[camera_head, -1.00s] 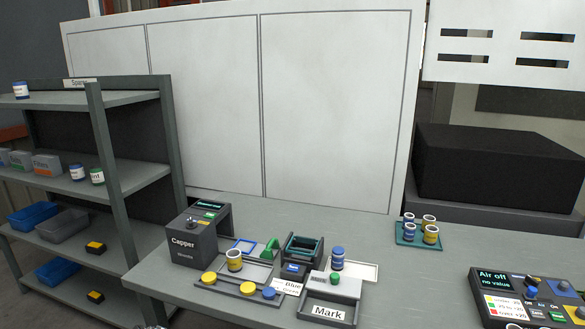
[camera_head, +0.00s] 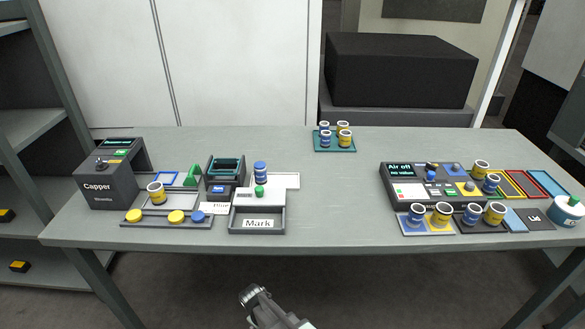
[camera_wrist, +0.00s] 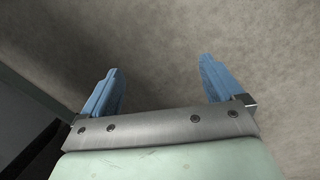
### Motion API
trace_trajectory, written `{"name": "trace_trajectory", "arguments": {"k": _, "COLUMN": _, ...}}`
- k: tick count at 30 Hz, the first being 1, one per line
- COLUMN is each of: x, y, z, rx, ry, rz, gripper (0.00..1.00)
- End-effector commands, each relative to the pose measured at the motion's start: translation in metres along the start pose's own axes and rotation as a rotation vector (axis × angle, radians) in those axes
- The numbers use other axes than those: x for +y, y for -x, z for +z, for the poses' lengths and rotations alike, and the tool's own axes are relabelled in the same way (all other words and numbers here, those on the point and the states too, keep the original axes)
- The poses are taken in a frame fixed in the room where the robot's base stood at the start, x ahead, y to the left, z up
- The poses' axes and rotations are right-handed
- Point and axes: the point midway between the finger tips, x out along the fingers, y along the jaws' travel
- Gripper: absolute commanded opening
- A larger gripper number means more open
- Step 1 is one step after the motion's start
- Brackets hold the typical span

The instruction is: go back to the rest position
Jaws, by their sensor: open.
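My gripper (camera_wrist: 159,85) shows in the wrist view with its two blue fingers wide apart and nothing between them. Below the fingers is only a bare grey-brown floor. In the head view a metal part of my arm (camera_head: 262,300) shows at the bottom middle, in front of the table (camera_head: 330,185) and apart from it. The fingers cannot be made out in that view.
The capper (camera_head: 104,186) stands at the table's left, the Mark tray (camera_head: 257,228) right of it. A control panel (camera_head: 425,190) and several cups stand at the right. A green tray (camera_head: 347,147) with cups is at the back. The table's middle is clear.

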Motion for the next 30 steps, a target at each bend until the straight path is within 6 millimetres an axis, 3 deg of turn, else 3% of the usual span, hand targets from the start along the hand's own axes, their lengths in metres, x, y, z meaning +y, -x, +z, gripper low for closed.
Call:
{"name": "trace_trajectory", "arguments": {"k": 1, "x": 0.007, "y": -0.011, "z": 0.027, "rx": -0.032, "ry": -0.046, "rz": -0.022, "gripper": 0.94}}
{"name": "trace_trajectory", "arguments": {"k": 9, "x": 0.021, "y": -0.053, "z": 0.138, "rx": -0.178, "ry": -0.272, "rz": -0.137, "gripper": 0.94}}
{"name": "trace_trajectory", "arguments": {"k": 18, "x": 0.003, "y": -0.078, "z": 0.253, "rx": -0.337, "ry": -0.521, "rz": -0.277, "gripper": 0.94}}
{"name": "trace_trajectory", "arguments": {"k": 24, "x": -0.021, "y": -0.081, "z": 0.315, "rx": -0.43, "ry": -0.673, "rz": -0.37, "gripper": 0.94}}
{"name": "trace_trajectory", "arguments": {"k": 30, "x": -0.041, "y": -0.08, "z": 0.349, "rx": -0.489, "ry": -0.769, "rz": -0.433, "gripper": 0.94}}
